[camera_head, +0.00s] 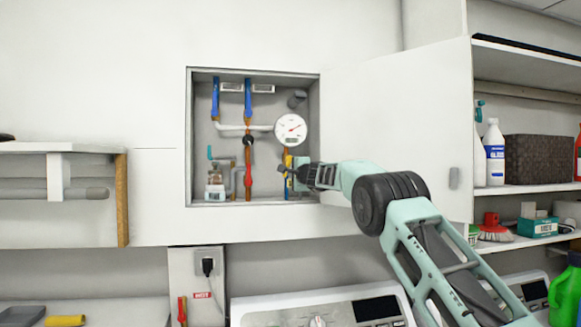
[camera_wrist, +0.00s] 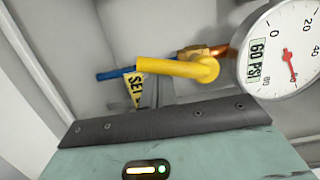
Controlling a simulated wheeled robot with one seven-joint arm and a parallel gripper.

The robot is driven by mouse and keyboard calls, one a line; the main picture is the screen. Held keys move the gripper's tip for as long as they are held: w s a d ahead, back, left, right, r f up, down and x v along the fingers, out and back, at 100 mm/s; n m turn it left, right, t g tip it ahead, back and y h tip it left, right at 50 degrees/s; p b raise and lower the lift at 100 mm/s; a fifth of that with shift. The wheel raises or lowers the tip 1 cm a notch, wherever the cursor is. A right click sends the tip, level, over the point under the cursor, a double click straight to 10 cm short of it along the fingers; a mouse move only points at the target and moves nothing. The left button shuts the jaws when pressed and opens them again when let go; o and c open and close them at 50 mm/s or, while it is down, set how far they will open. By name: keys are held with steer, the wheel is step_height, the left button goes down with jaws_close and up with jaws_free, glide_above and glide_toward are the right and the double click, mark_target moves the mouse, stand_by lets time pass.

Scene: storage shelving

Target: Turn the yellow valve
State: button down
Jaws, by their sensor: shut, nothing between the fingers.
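The yellow valve (camera_wrist: 178,67) shows in the wrist view as a lever lying nearly level across the picture, its rounded pivot end at the right by a copper fitting. In the head view, a small yellow part (camera_head: 288,160) shows in the open wall cabinet, partly hidden by my gripper. My gripper (camera_head: 284,169) reaches into the cabinet's lower right and is shut and empty. In the wrist view its grey fingers (camera_wrist: 157,93) appear just below the lever's left half. I cannot tell whether they touch it.
A round pressure gauge (camera_head: 291,129) sits above my gripper and close right of the valve in the wrist view. Red and blue pipes (camera_head: 248,165) run left of it. The cabinet door (camera_head: 400,120) stands open at the right.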

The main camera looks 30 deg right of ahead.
steer(key=shift+w+a, duration=0.1)
steer(key=shift+a, duration=0.15)
steer(key=shift+w+a, duration=0.15)
steer(key=shift+a, duration=0.45)
steer(key=shift+r, duration=0.1)
steer(key=shift+w+a+r, duration=0.15)
steer(key=shift+a+r, duration=0.05)
steer(key=shift+a, duration=0.45)
steer(key=shift+r, duration=0.1)
